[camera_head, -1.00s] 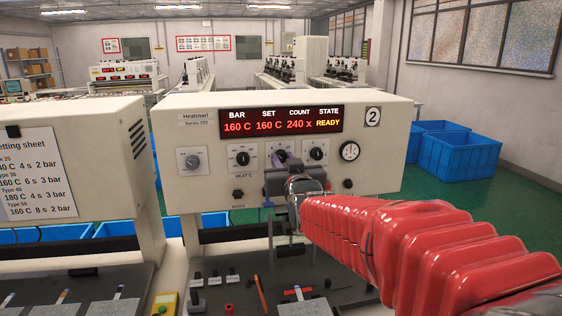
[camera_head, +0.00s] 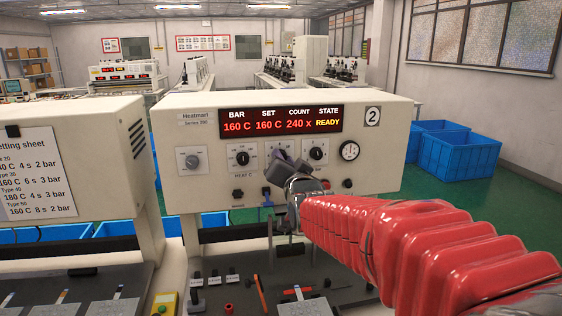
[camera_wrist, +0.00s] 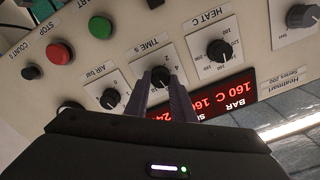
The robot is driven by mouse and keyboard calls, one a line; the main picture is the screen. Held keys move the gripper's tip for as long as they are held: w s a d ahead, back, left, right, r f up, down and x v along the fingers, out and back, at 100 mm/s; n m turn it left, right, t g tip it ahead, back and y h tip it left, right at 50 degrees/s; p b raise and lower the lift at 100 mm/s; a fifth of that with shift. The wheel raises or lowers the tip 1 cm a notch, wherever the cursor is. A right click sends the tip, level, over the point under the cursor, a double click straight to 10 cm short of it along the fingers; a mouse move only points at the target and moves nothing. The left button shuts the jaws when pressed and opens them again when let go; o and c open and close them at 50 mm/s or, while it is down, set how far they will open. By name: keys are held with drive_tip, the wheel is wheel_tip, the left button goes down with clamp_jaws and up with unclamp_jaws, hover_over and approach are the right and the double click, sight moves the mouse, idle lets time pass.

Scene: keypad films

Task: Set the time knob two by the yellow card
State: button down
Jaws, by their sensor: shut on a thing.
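My gripper is shut on this knob. In the head view my gripper (camera_head: 285,168) covers the time knob; where its pointer stands is too small to tell. The display (camera_head: 280,121) reads bar 160 C, set 160 C, count 240 x, READY.
The heat knob (camera_wrist: 218,51) and air knob (camera_wrist: 110,99) flank the time knob closely. Green (camera_wrist: 101,27) and red (camera_wrist: 60,53) buttons are nearby. A white setting sheet (camera_head: 36,173) hangs on the left press. A yellow-edged item (camera_head: 165,303) lies below.

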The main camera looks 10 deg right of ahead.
drive_tip(key=shift+d+f+m, duration=0.1)
drive_tip(key=shift+m, duration=1.1)
drive_tip(key=c, duration=1.5)
unclamp_jaws()
drive_tip(key=shift+s, duration=0.1)
drive_tip(key=s, duration=1.3)
drive_tip(key=shift+s, duration=0.35)
